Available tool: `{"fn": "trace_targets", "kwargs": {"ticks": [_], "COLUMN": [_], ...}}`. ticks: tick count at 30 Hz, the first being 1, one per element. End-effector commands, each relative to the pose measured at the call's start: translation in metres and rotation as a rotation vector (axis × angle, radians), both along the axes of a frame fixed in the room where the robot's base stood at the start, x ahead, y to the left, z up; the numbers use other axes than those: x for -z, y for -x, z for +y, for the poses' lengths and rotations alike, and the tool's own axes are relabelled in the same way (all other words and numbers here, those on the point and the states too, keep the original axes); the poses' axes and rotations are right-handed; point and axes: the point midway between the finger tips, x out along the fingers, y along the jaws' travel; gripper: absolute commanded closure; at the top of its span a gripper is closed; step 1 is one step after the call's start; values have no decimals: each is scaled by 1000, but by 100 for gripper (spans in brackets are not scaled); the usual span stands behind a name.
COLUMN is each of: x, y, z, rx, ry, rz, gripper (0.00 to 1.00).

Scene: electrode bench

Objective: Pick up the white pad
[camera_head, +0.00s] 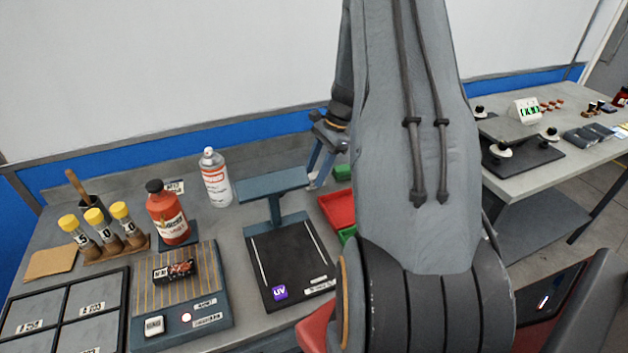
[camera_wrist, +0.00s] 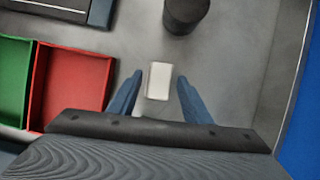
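The white pad (camera_wrist: 158,82) is a small pale block lying on the grey bench in the wrist view. My gripper (camera_wrist: 160,77) is open, with one blue finger to the left of the pad and one to the right, and a gap on each side. I cannot tell how high the fingertips are above the bench. In the head view my gripper (camera_head: 317,178) shows partly behind my arm, pointing down at the back of the bench. The pad is hidden in that view.
A dark cylinder (camera_wrist: 185,14) stands just beyond the pad. A red tray (camera_wrist: 72,84) and a green tray (camera_wrist: 14,85) lie to the left. A blue wall (camera_wrist: 304,125) is at the right. In the head view a spray can (camera_head: 215,178) and red bottle (camera_head: 168,216) stand left.

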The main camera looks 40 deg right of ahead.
Motion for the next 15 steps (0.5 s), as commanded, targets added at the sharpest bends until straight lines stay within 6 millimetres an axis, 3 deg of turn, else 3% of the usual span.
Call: {"fn": "trace_targets", "kwargs": {"ticks": [1, 7, 15], "x": [0, 0, -3], "y": [0, 0, 0], "z": [0, 0, -1], "rx": [0, 0, 0], "ry": [0, 0, 0], "rz": [0, 0, -1], "gripper": [65, 96, 96]}}
